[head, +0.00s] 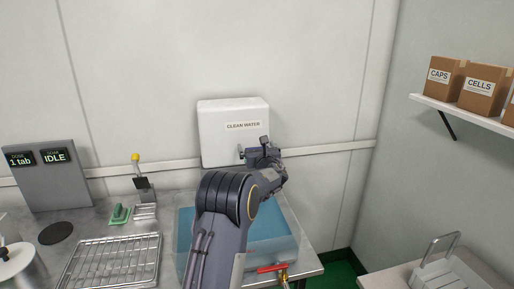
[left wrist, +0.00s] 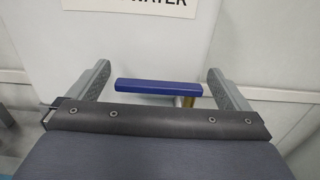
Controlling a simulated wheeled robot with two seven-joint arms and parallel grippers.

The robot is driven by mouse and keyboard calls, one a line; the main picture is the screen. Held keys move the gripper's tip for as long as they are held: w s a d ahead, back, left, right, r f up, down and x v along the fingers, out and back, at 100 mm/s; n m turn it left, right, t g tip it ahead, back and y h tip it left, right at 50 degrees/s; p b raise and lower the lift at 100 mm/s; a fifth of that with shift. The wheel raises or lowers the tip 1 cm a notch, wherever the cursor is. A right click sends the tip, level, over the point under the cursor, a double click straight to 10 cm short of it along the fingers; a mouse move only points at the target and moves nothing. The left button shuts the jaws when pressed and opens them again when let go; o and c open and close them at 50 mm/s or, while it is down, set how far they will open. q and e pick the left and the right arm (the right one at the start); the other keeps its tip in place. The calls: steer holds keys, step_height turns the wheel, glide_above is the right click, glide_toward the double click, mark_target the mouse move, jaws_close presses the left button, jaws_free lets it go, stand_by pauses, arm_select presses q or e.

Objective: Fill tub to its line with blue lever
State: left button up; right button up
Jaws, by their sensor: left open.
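A white box labelled "CLEAN WATER" (head: 225,112) hangs on the back wall. The blue lever (left wrist: 158,87) shows in the left wrist view, in front of the box and between my fingers. It shows a gap on both sides. In the head view my gripper hides most of it. My left gripper (head: 262,150) is open at the box's lower right. The blue tub (head: 186,222) stands on the worktop below, partly behind my left arm. Its line and water level cannot be made out. My right gripper is not in view.
A red-handled valve (head: 272,268) sits at the tub's front. Boxes (head: 481,92) stand on a wall shelf at right.

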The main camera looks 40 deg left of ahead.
arm_select(q)
steer(key=c, duration=1.4)
steer(key=shift+d+r+n+g+y+p, duration=0.15)
steer(key=shift+n+g+y+p, duration=0.2)
steer(key=shift+p, duration=0.35)
steer(key=n+g+y+p, duration=0.1)
steer(key=n+g+p, duration=0.1)
steer(key=g, duration=0.1)
steer(key=d+n+g+y+p, duration=0.1)
steer(key=n+g+p, duration=0.1)
steer(key=g+p, duration=0.1)
steer(key=n+g+y+p, duration=0.1)
steer(key=n+g+p, duration=0.2)
steer(key=g, duration=0.1)
steer(key=shift+s+d, duration=0.35)
steer(key=shift+d+n+g, duration=0.15)
steer(key=shift+n+g, duration=0.4)
steer(key=shift+g, duration=0.6)
steer(key=o, duration=1.4)
